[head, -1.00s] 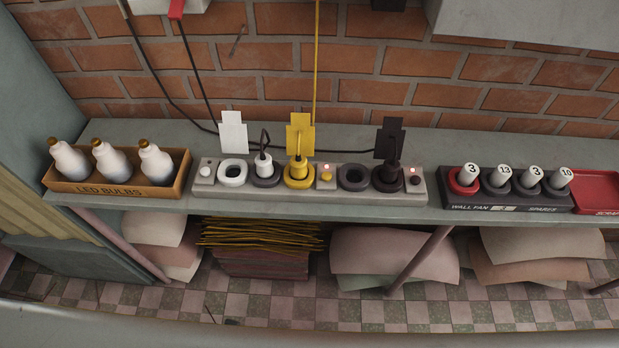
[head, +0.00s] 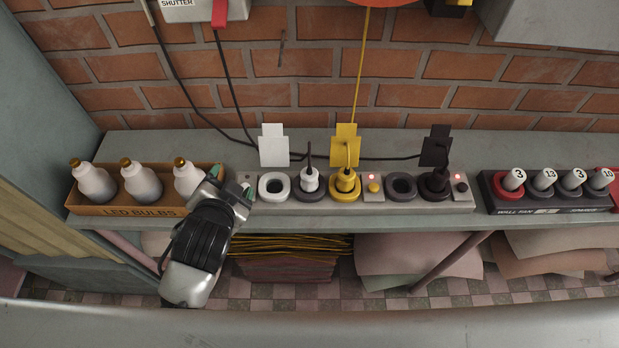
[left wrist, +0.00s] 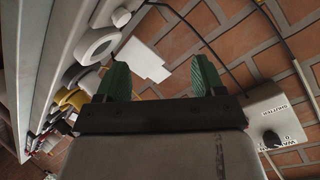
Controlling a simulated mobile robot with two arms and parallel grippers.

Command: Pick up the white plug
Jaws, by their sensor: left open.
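The white plug (head: 309,180) stands upright in a dark round socket on the grey power strip (head: 457,206), its dark cord rising from the top. The white ring socket (head: 273,187) to its left is empty and also shows in the left wrist view (left wrist: 97,46). My left gripper (head: 231,184) is open and empty by the strip's left end, left of the white ring and apart from the plug. In the left wrist view, its green fingers (left wrist: 161,79) are spread with nothing between them. I cannot clearly make out the plug there. My right gripper is not in view.
A yellow plug (head: 345,182) and a black plug (head: 435,184) stand farther right on the strip. White, yellow and black cards stand behind it. The LED bulbs box (head: 122,210) is left of my gripper. A spares tray (head: 540,209) is at right.

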